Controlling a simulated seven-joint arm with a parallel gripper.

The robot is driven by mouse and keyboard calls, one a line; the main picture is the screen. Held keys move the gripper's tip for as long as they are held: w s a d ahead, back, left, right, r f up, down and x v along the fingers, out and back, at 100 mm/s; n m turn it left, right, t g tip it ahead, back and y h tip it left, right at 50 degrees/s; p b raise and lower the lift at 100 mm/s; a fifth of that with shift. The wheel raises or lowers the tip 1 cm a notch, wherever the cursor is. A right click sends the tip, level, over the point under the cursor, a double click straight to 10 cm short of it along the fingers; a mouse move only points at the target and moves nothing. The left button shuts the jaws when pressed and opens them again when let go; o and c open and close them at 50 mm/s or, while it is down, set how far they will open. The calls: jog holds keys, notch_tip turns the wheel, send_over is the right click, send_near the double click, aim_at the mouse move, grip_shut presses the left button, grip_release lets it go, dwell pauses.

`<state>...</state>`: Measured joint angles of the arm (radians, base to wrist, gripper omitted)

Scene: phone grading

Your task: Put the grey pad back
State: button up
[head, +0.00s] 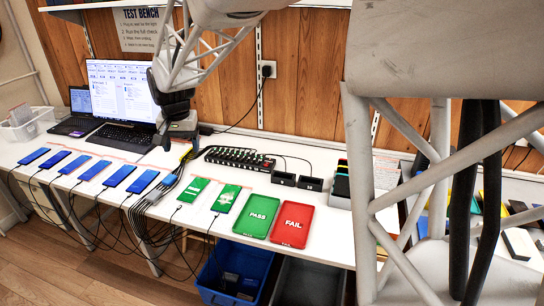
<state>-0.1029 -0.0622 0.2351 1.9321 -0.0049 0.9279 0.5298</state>
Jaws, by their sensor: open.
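My gripper (180,138) is at the end of my arm, low over the back of the white bench, in front of the open laptop's right side. Its jaws are open, and I see nothing held, though the fingertips are small and partly hidden. I cannot pick out a grey pad for certain. A dark grey-black block or stack (341,186) stands on the bench at the right, partly hidden by my own structure. A green PASS tray (257,216) and a red FAIL tray (292,226) lie at the front edge, with no pad visible in them.
Several blue-screened phones (118,176) line the bench at left, cabled. Two green-screened phones (226,198) lie left of the trays. A cable bundle (165,196) runs below my gripper. A black hub (240,158) and laptop (125,134) stand behind. Blue bin (213,278) is below.

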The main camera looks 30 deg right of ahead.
jog(key=s+d+n, duration=0.2)
jog(key=s+d, duration=0.1)
jog(key=s, duration=1.5)
jog(key=s+d+n+t, duration=0.1)
jog(key=s+d, duration=0.3)
jog(key=s, duration=1.4)
jog(key=shift+s+r+n, duration=0.25)
jog(key=shift+s+n, duration=0.15)
jog(key=shift+n, duration=0.4)
jog(key=shift+d, duration=0.1)
